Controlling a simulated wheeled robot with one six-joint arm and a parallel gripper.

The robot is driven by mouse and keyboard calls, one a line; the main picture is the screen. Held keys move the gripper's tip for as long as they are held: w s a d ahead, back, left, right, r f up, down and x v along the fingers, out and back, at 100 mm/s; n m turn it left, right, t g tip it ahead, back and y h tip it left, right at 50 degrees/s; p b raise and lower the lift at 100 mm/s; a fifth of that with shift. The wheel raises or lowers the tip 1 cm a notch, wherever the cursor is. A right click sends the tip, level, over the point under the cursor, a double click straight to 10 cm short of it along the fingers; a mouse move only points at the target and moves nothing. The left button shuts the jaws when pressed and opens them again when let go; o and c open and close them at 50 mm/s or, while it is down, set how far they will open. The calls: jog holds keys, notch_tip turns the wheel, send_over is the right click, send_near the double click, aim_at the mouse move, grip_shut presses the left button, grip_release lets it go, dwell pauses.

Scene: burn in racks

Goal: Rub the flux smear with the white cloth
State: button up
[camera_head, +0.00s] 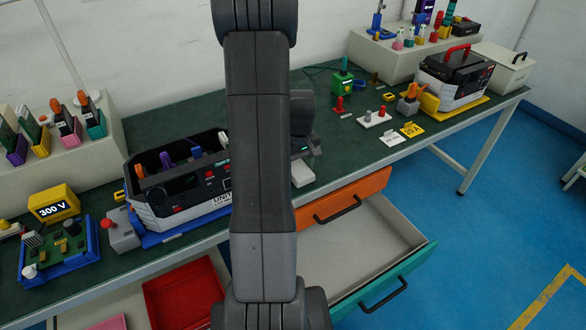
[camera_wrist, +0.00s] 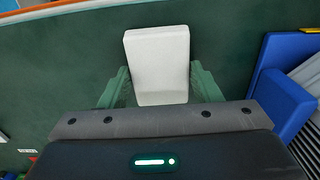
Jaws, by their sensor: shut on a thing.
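The white cloth (camera_wrist: 157,55) shows in the wrist view as a pale, block-like pad between my two green fingers. My gripper (camera_wrist: 160,88) is shut on it, with a finger at each side. In the head view, the cloth (camera_head: 302,173) is a small white shape below my gripper (camera_head: 306,150), near the bench's front edge. My arm hides part of this area. I cannot make out the flux smear in either view. Whether the cloth touches the green bench top (camera_head: 335,150) is not clear.
An open-topped black and white unit (camera_head: 185,190) on a blue base stands left of my gripper. To the right are a white plate with knobs (camera_head: 374,121) and a red-handled case (camera_head: 455,77). Below the bench front, an orange-fronted drawer (camera_head: 345,198) and a teal-fronted drawer (camera_head: 385,285) stand open.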

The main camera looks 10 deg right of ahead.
jog(key=shift+w+d, duration=0.15)
jog(key=shift+d, duration=0.3)
jog(key=shift+r+p, duration=0.35)
jog(key=shift+r, duration=0.05)
jog(key=shift+r+p, duration=1.65)
jog(key=shift+r, duration=0.9)
notch_tip(320, 180, up, 3)
jog(key=shift+p, duration=1)
